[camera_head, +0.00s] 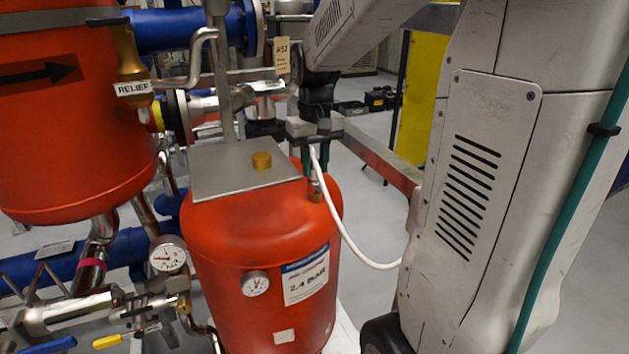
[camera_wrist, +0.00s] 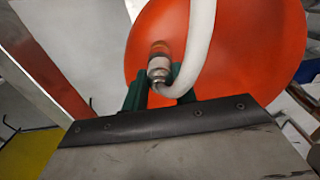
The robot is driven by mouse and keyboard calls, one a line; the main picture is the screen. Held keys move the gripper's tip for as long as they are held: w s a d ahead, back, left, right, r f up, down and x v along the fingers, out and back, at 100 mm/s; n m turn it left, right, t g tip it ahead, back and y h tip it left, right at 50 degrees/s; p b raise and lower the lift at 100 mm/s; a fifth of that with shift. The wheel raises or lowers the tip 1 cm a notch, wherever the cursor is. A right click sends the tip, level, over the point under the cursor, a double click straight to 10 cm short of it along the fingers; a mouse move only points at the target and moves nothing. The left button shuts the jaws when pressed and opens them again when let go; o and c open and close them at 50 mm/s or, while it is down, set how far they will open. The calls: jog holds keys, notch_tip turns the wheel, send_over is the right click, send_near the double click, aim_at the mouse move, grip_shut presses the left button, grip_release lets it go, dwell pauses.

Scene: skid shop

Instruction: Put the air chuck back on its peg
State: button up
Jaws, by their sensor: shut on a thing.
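The air chuck (camera_head: 315,179) is a small metal fitting on the end of a white hose (camera_head: 345,228). My gripper (camera_head: 316,160) has green fingers shut on it, over the right side of the red tank's top. In the wrist view the chuck (camera_wrist: 159,67) shows between my gripper's fingers (camera_wrist: 160,85), with the hose curving up past it. A brass stem (camera_head: 314,193) on the red tank (camera_head: 255,230) is right below the chuck; I cannot tell whether they touch.
A tag (camera_head: 283,55) hangs near my wrist. A larger red tank (camera_head: 70,120) with a brass relief valve (camera_head: 128,60) is left. A metal rail (camera_head: 375,155) runs behind.

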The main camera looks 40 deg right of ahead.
aim_at(315, 160)
jog(key=shift+r, duration=2.35)
jog(key=shift+r, duration=0.1)
